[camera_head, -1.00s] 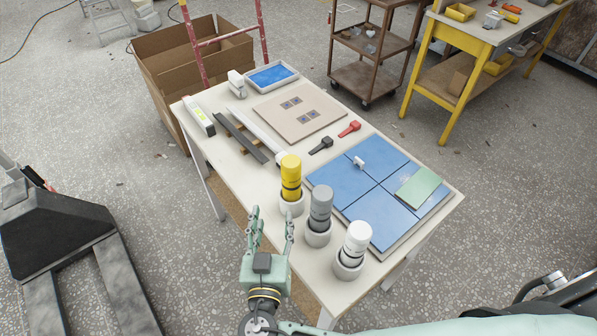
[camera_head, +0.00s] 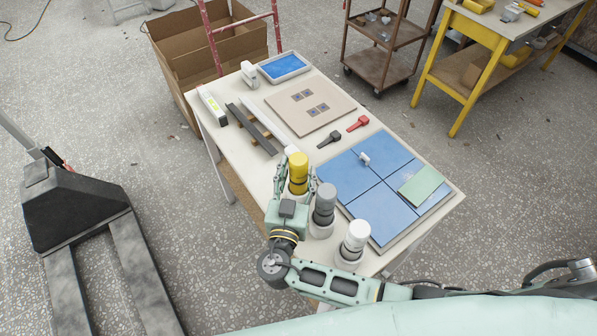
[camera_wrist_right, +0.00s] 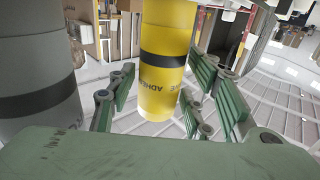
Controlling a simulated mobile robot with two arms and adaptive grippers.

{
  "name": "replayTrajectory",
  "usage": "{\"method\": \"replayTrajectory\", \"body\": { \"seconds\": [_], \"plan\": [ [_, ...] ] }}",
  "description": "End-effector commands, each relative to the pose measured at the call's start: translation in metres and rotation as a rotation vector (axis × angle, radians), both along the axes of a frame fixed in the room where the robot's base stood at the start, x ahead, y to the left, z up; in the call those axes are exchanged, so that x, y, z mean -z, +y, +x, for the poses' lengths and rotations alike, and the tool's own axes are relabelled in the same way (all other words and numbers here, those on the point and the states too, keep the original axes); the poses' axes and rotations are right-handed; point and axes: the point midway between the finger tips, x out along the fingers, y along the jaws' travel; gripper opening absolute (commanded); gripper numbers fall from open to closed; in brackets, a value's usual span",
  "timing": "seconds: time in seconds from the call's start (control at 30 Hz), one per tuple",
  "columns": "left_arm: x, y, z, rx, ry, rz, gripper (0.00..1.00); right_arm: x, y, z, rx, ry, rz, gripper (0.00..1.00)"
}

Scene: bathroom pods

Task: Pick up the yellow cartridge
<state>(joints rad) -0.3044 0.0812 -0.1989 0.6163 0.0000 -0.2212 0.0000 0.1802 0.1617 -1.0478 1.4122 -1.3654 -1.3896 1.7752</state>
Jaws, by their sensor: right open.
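The yellow cartridge (camera_head: 299,170) stands upright in a white round holder near the table's front-left edge. In the right wrist view the yellow cartridge (camera_wrist_right: 165,60), with a black band and dark lettering, stands between my open fingers. My right gripper (camera_head: 294,186) is open, its fingers on either side of the cartridge; I see a gap to the fingers in the wrist view (camera_wrist_right: 160,98). The holder's base is partly hidden by my gripper. A grey cartridge (camera_head: 325,201) and a white cartridge (camera_head: 356,238) stand in holders to the right. My left gripper is not in view.
The grey cartridge (camera_wrist_right: 38,70) is close beside my fingers in the wrist view. The table (camera_head: 222,140) also carries a blue tile panel (camera_head: 345,172), a beige board (camera_head: 325,92), dark bars (camera_head: 250,128) and small black and red tools. A pallet jack (camera_head: 75,215) stands left.

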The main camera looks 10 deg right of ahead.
Motion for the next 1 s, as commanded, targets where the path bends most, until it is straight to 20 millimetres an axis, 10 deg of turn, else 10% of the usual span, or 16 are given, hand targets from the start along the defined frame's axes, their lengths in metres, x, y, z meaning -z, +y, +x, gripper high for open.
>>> {"method": "replayTrajectory", "body": {
  "seconds": [0.67,1.0],
  "plan": [
    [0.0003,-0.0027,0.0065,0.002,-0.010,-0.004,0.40,0.0004,0.0003,-0.0003,0.000,0.000,0.000,0.01],
    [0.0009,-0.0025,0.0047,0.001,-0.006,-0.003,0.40,-0.0021,0.0006,0.0001,-0.001,-0.004,0.001,0.00]
  ]
}}
